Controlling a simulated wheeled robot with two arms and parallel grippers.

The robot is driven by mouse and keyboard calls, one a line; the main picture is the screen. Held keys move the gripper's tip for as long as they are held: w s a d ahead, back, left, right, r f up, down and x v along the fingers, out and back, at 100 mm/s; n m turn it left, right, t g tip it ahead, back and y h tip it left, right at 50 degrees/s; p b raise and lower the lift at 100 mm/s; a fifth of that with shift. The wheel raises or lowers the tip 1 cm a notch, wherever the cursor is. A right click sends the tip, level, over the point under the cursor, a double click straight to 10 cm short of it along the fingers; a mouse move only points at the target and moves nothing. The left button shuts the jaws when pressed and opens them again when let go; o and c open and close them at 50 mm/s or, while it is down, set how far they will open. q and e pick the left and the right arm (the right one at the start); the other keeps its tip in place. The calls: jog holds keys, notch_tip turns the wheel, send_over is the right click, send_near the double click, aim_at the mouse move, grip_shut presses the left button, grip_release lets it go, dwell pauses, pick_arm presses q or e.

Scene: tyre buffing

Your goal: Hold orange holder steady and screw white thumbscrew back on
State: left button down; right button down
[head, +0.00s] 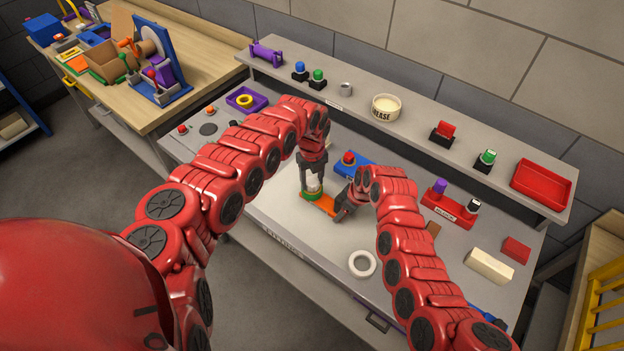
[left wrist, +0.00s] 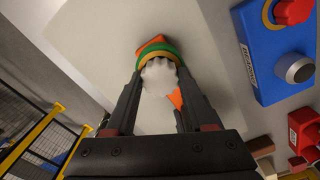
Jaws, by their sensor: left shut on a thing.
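The orange holder (head: 322,204) lies on the grey bench, with a green ring at its left end. Orange parts of the holder (left wrist: 152,44) and the green ring also show in the left wrist view. The white thumbscrew (left wrist: 160,76), with a ribbed edge, sits over the green ring between my left fingers. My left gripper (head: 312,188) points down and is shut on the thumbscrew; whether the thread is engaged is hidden. My right gripper (head: 342,211) is at the right end of the orange holder; its fingers are partly hidden and I cannot tell if they grip it.
A blue box with a red button (head: 349,159) stands just behind the holder. A white ring (head: 362,264) lies in front, right of the holder. A purple tray (head: 246,99) is at the back left. A cream block (head: 489,266) lies at right. The bench left of the holder is clear.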

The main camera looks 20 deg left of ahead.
pick_arm(q)
jog(key=shift+m, duration=0.3)
jog(key=shift+c, duration=0.9)
grip_release()
